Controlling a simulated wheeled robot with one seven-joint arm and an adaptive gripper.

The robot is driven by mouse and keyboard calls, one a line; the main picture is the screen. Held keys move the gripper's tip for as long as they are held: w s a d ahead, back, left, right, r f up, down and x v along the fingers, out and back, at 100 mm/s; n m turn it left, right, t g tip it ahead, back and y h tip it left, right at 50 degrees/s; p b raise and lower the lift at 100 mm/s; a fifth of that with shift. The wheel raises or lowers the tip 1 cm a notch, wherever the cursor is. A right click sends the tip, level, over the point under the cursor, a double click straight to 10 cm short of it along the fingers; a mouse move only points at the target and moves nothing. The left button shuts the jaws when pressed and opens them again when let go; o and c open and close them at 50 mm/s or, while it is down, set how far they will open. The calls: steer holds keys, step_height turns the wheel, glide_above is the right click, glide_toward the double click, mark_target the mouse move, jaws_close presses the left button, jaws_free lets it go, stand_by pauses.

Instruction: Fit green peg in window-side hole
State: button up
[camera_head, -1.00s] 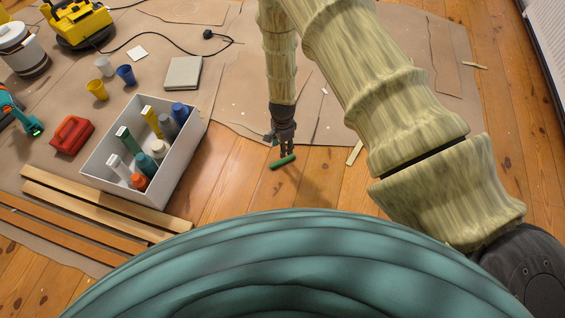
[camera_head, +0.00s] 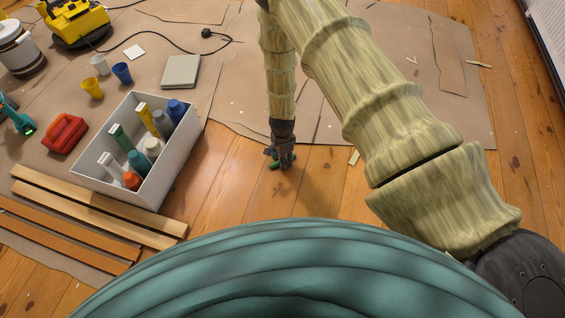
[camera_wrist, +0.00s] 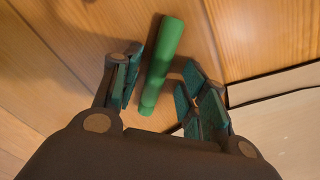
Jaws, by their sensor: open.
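The green peg (camera_head: 274,165) lies on the wooden floor, mostly hidden behind my gripper in the head view. In the wrist view the green peg (camera_wrist: 163,55) is a plain round rod lying lengthwise between my fingers. My gripper (camera_head: 281,163) points down at the peg, close to the floor. In the wrist view my gripper (camera_wrist: 162,88) is open, with its teal-padded fingers on either side of the peg and a gap visible on each side. I cannot make out the window-side hole in either view.
A white box (camera_head: 133,193) of bottles stands to the left, with wooden planks (camera_head: 95,208) beside it. A red case (camera_head: 65,134), cups and a grey square block (camera_head: 180,72) lie on the brown cardboard (camera_head: 330,110). The floor right of my gripper is clear.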

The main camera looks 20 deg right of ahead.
steer(key=c, duration=0.9)
steer(key=shift+r, duration=0.1)
